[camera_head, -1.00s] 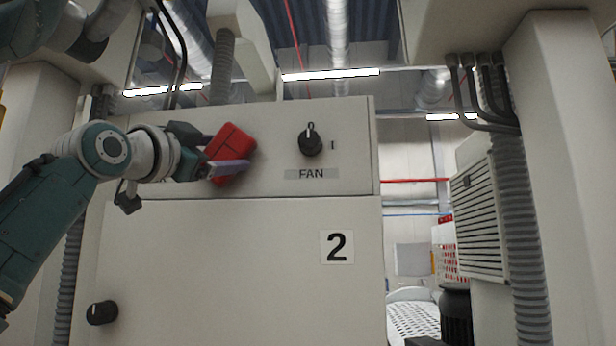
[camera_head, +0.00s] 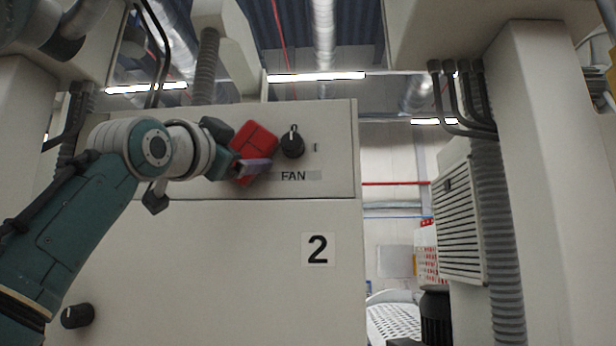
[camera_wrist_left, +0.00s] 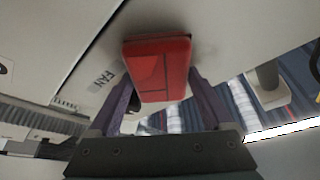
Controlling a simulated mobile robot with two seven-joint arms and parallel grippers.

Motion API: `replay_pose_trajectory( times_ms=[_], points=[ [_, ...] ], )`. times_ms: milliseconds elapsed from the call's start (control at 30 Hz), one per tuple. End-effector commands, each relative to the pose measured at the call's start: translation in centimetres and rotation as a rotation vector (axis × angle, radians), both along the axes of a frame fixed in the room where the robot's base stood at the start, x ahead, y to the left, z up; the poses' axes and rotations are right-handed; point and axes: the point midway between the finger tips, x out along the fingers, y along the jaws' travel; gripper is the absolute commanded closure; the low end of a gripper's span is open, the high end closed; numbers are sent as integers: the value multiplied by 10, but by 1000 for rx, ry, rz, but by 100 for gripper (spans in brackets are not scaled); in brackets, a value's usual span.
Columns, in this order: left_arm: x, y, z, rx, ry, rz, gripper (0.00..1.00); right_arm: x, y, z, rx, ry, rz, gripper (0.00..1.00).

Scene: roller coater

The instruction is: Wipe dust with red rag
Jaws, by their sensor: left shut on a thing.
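The red rag (camera_head: 254,146) is a folded block with seam lines. My left gripper (camera_head: 243,158) is shut on it and holds it at the upper panel of the white cabinet (camera_head: 200,250), just left of the black FAN knob (camera_head: 292,142). In the left wrist view the red rag (camera_wrist_left: 158,70) sits between the two purple-grey fingers, close to the panel face. I cannot tell whether it touches the panel. No dust can be made out on the panel. My right gripper is not in view.
A second black knob (camera_head: 77,315) is low on the cabinet's left. A label with the number 2 (camera_head: 318,249) is on the lower door. A louvred vent box (camera_head: 461,220) and grey conduits (camera_head: 500,230) stand to the right.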

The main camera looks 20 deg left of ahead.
Motion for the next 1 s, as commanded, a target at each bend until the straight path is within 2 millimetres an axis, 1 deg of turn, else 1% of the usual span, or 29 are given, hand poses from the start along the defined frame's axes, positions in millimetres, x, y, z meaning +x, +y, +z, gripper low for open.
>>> replay_pose_trajectory(
  times_ms=[67,167,500,733,1000],
  points=[
    [0,-2,-3,1,8,-3,68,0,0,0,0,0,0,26],
    [-1,0,-3,1,8,-3,68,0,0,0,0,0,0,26],
    [-7,31,-2,3,5,1,68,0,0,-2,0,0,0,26],
    [-9,40,-2,1,7,2,68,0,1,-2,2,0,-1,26],
    [-16,64,-3,3,7,3,68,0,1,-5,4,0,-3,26]
  ],
)
